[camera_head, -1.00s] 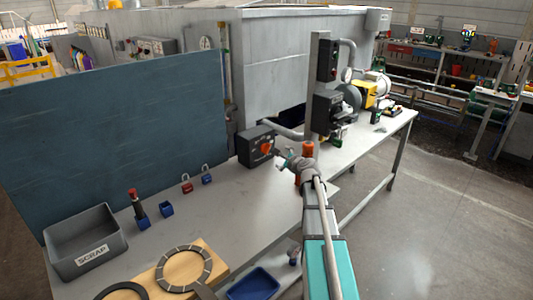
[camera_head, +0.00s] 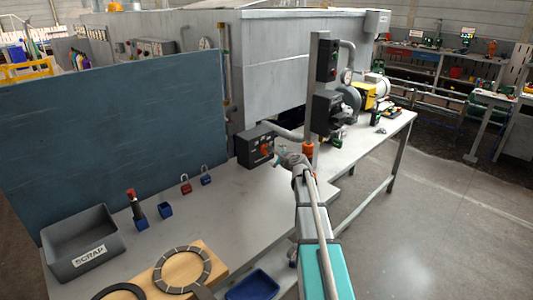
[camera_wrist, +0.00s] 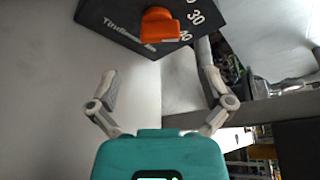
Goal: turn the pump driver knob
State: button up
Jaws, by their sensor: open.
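The pump driver (camera_head: 254,147) is a dark box with a printed dial face, standing on the bench beside the blue board. Its orange knob (camera_head: 265,150) sits on that face. In the wrist view the knob (camera_wrist: 160,25) is at the top centre, with dial numbers to its right. My gripper (camera_wrist: 160,82) is open and empty, with its fingers spread wide below the knob and apart from it in the picture. In the head view my gripper (camera_head: 278,155) is close to the right of the knob; whether it touches cannot be told there.
An upright grey post (camera_head: 320,105) with dark boxes stands right behind my gripper. A pipe (camera_head: 288,132) runs behind the driver. A scrap bin (camera_head: 85,244), padlocks (camera_head: 186,185) and a wooden board (camera_head: 205,262) lie to the left. The bench between is mostly clear.

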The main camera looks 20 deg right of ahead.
jog(key=b+x, duration=0.1)
jog(key=x, duration=0.7)
jog(key=shift+w+b, duration=0.1)
jog(key=shift+b, duration=0.25)
jog(key=c, duration=1)
jog(key=shift+a+f, duration=0.1)
jog(key=shift+a, duration=0.05)
jog(key=shift+c, duration=0.3)
